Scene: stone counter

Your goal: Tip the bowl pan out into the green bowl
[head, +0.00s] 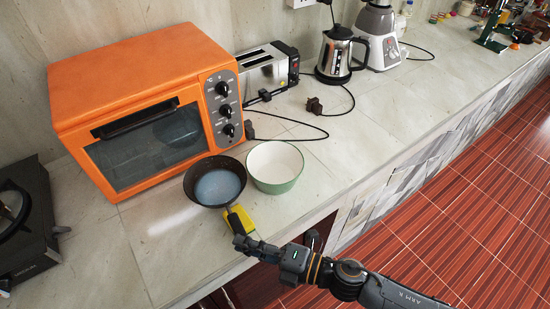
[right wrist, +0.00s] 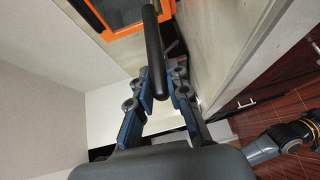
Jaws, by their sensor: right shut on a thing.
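The bowl pan (head: 205,164) is a round dark pan near the front of the counter, with a pale bluish-white content (head: 217,187) inside. It looks about level; I cannot tell whether it touches the counter. The green bowl (head: 273,187), white inside with a green outside, stands upright just right of the pan. My right gripper (head: 240,225) is in front of the pan, at the counter's front edge. In the right wrist view it is shut on a dark rod-like handle (right wrist: 152,45). The pan's body is not clear there. My left gripper is not in view.
An orange oven (head: 150,105) stands close behind the pan, with a toaster (head: 265,70) beside it. A yellow piece (head: 244,215) shows at my right gripper. A black stove (head: 25,220) is at the left. The counter right of the bowl is clear.

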